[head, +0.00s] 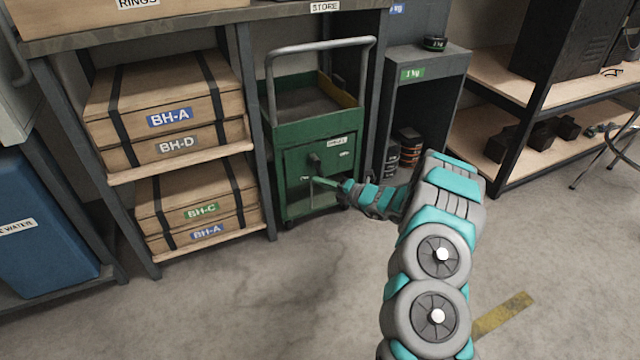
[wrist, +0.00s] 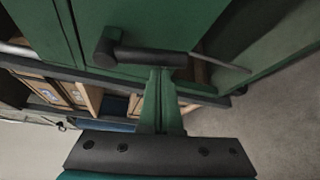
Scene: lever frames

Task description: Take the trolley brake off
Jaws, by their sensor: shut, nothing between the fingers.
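The green trolley (head: 318,135), with a grey tube push handle, stands under the store shelf. On its front panel is a dark lever (head: 314,161) below a small white label too small to read for certain. In the wrist view the dark lever (wrist: 145,57) runs sideways from a round hub at its left end. My gripper (head: 317,181) reaches in from the right at the trolley's front. In the wrist view the green fingers of my gripper (wrist: 164,74) are shut with nothing between them. Their tips are at the lever's right part, touching it or just short; I cannot tell which.
Wooden boxes (head: 163,117) fill the shelves left of the trolley. A grey cabinet (head: 428,70) with a green "1 kg" label stands close on its right. A blue container (head: 45,230) is far left. The concrete floor (head: 270,300) in front is clear.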

